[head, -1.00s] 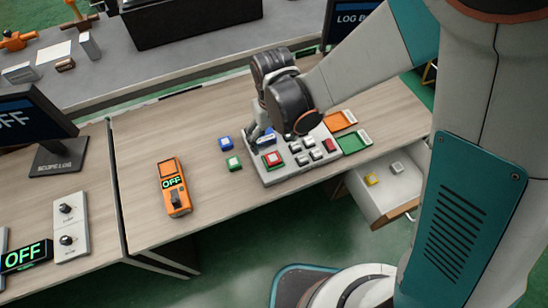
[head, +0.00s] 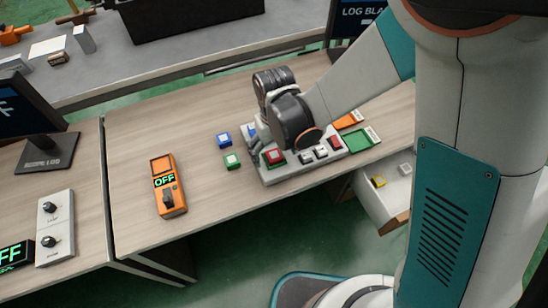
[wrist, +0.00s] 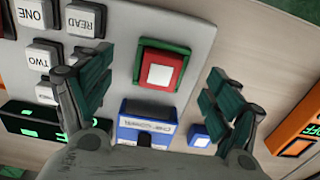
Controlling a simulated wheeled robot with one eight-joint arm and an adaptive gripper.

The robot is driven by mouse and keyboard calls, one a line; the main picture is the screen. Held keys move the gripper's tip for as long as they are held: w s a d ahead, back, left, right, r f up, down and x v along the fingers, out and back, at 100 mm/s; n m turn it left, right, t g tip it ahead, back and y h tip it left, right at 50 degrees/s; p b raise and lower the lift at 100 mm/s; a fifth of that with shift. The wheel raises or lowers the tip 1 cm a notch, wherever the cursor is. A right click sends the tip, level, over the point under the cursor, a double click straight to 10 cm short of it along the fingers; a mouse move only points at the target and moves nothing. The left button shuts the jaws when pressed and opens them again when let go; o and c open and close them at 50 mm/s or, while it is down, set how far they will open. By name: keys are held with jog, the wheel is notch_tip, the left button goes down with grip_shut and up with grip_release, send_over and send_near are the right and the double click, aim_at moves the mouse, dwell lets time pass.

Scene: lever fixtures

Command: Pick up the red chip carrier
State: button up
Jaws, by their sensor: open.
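The red chip carrier (wrist: 160,71) is a red block with a white square top. It sits in a green-rimmed square on the grey button panel (wrist: 205,30). In the head view the carrier (head: 274,156) shows at the panel's left part, beside my gripper (head: 264,152). In the wrist view my gripper (wrist: 158,92) is open, one dark green finger left of the carrier and one right of it. Nothing is between the fingers' pads in grip. The carrier looks apart from both fingers. How high the fingertips are above the panel is hard to tell.
A blue labelled holder (wrist: 146,125) stands on the panel close to the carrier. Panel buttons (wrist: 83,20) lie near the left finger. Blue (head: 223,139) and green (head: 232,160) carriers and an orange meter (head: 169,186) sit left on the table. An open drawer (head: 388,190) juts out right.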

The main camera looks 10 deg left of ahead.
aim_at(274, 155)
jog(key=c, duration=1.5)
jog(key=shift+r, duration=0.15)
jog(key=shift+r+p, duration=1.9)
jog(key=shift+r, duration=1)
